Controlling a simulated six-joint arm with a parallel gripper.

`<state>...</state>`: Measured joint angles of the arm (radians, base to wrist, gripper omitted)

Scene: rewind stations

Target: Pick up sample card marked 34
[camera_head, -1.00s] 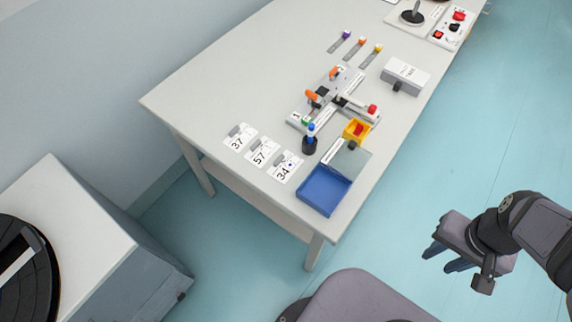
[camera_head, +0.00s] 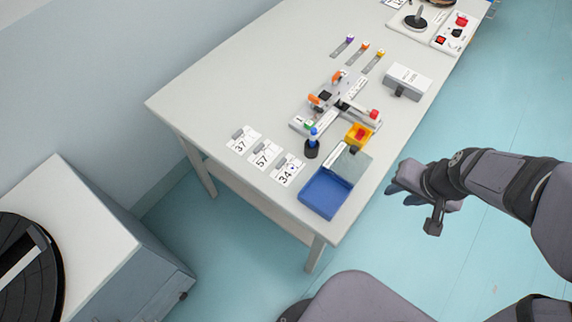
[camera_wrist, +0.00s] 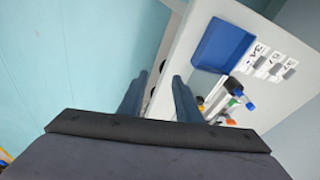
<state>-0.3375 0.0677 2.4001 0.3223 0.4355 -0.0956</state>
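The sample card marked 34 (camera_head: 287,171) lies flat on the table near its front edge, left of the blue tray. It also shows in the wrist view (camera_wrist: 259,57), partly cut off from reading. Cards marked 57 (camera_head: 264,155) and 37 (camera_head: 242,140) lie in a row with it, farther left. My gripper (camera_head: 392,187) is off the table's right side, apart from the card. In the wrist view its two fingers (camera_wrist: 158,95) stand apart with nothing between them.
The blue tray (camera_head: 322,195) sits at the table's front corner. A grey box (camera_head: 407,80) stands farther back. The table's left part is clear.

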